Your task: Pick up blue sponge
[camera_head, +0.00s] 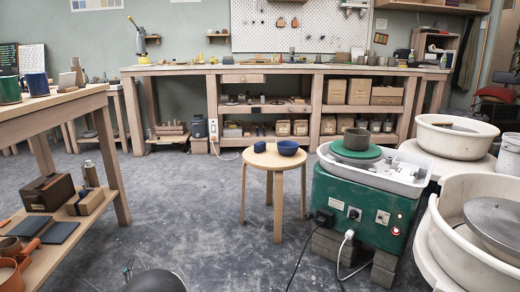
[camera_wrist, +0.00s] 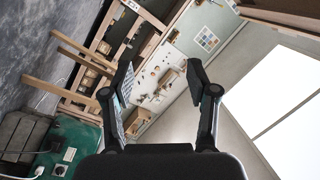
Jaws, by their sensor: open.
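A small blue block that looks like the sponge (camera_head: 260,146) lies on the round wooden stool (camera_head: 264,160) in the middle of the head view. A blue bowl (camera_head: 288,148) stands just right of it on the same stool. My gripper (camera_wrist: 160,72) shows in the wrist view with its two dark fingers spread and nothing between them. The wrist view is tilted and looks towards the back wall and a bright window, well away from the sponge. The sponge is not seen there.
A green pottery wheel (camera_head: 357,205) with cables stands right of the stool. White-basined wheels (camera_head: 455,139) are further right. A wooden table (camera_head: 60,102) with a lower shelf is at the left. A long workbench (camera_head: 270,70) runs along the back. The floor left of the stool is clear.

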